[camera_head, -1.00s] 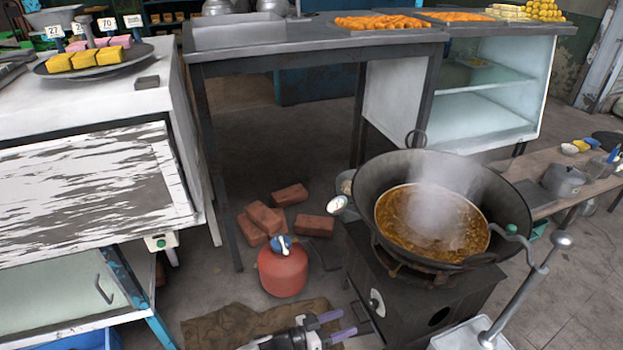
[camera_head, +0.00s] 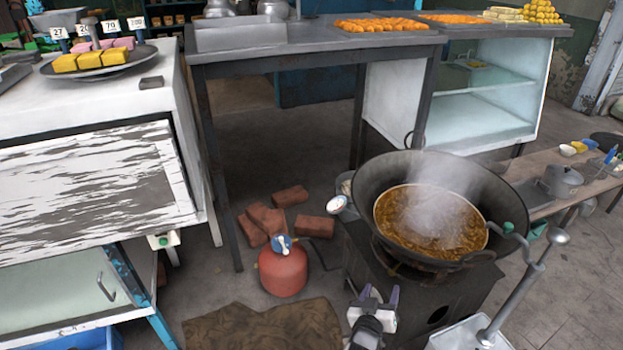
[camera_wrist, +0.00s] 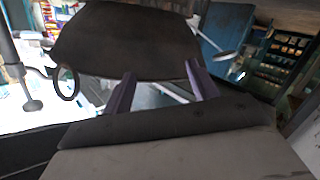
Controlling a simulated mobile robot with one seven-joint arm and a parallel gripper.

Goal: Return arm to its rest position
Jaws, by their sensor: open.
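My gripper (camera_head: 375,295) is at the bottom of the head view, in front of the black stove (camera_head: 415,300). Its two purple-grey fingers point up and stand apart, with nothing between them. In the wrist view the open fingers of my gripper (camera_wrist: 165,90) also show, empty. A large dark wok (camera_head: 365,185) with steaming brown liquid (camera_head: 425,225) sits on the stove. The wok's dark underside (camera_wrist: 125,40) and a ring handle (camera_wrist: 67,83) show beyond the fingers in the wrist view.
A red gas cylinder (camera_head: 284,272) and several bricks (camera_head: 290,196) are on the floor left of the stove. A brown sack (camera_head: 265,330) lies in front. A metal pole (camera_head: 520,290) stands on the right. A white cabinet (camera_head: 90,190) is at left, a metal table (camera_head: 310,40) behind.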

